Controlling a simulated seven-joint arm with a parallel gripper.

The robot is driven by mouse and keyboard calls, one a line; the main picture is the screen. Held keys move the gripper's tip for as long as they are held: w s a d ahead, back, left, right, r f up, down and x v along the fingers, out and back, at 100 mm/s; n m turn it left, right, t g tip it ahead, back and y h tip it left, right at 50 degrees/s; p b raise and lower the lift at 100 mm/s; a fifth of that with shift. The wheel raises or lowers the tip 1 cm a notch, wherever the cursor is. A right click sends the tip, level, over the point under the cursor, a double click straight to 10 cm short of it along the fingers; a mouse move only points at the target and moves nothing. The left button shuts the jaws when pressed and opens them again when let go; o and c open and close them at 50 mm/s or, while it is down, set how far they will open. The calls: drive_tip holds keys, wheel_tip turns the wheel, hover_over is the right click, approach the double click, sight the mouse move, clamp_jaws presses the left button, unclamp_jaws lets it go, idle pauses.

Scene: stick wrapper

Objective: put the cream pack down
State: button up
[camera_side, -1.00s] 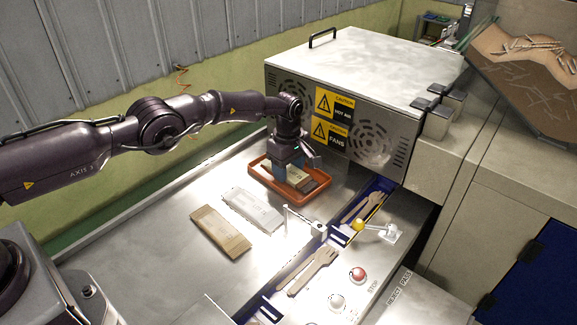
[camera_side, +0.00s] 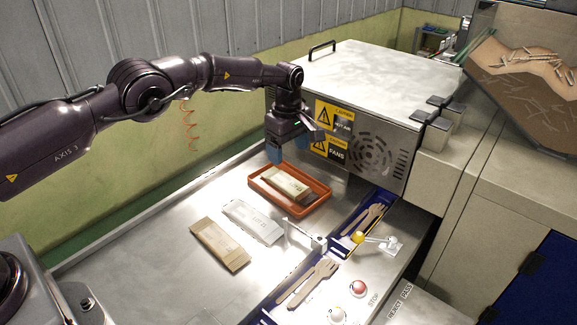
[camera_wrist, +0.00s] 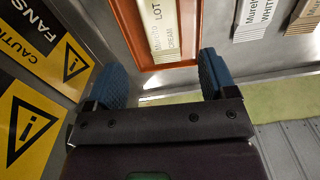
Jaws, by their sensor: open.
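The cream pack (camera_side: 287,183) lies in the orange tray (camera_side: 318,208) in the side view, with a darker edge at its lower right end. My gripper (camera_side: 292,150) is above the tray's back edge, apart from the pack, with its blue fingers open and empty. In the wrist view the cream pack (camera_wrist: 158,28), with its "LOT CREAM" label, lies beyond the open fingers of my gripper (camera_wrist: 162,80). The tray's rim (camera_wrist: 130,35) shows beside it, and part of the pack is cut off by the frame.
A white pack (camera_side: 252,222) and a brown pack (camera_side: 219,244) lie on the metal table left of the tray. A heater box (camera_side: 375,110) with caution signs stands close behind the gripper. A blue channel (camera_side: 352,238) with wooden forks runs at right. The table's left part is clear.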

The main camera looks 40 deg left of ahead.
drive_tip(key=s+a+r+m+t, duration=0.1)
drive_tip(key=s+a+r+m, duration=0.15)
drive_tip(key=s+r, duration=0.7)
drive_tip(key=s+a+r+m+t, duration=0.1)
drive_tip(key=s+r+m+t, duration=0.2)
drive_tip(key=r, duration=1.3)
drive_tip(key=s+r+m, duration=0.4)
drive_tip(key=s+m, duration=0.3)
drive_tip(key=s, duration=0.8)
drive_tip(key=s+f+m+t, duration=0.1)
drive_tip(key=s+f+m, duration=0.3)
drive_tip(key=s, duration=0.7)
drive_tip(key=shift+s+f+t, duration=0.3)
drive_tip(key=shift+s+f, duration=0.05)
drive_tip(key=shift+d+m, duration=0.1)
drive_tip(key=shift+m, duration=0.15)
drive_tip(key=shift+c, duration=0.3)
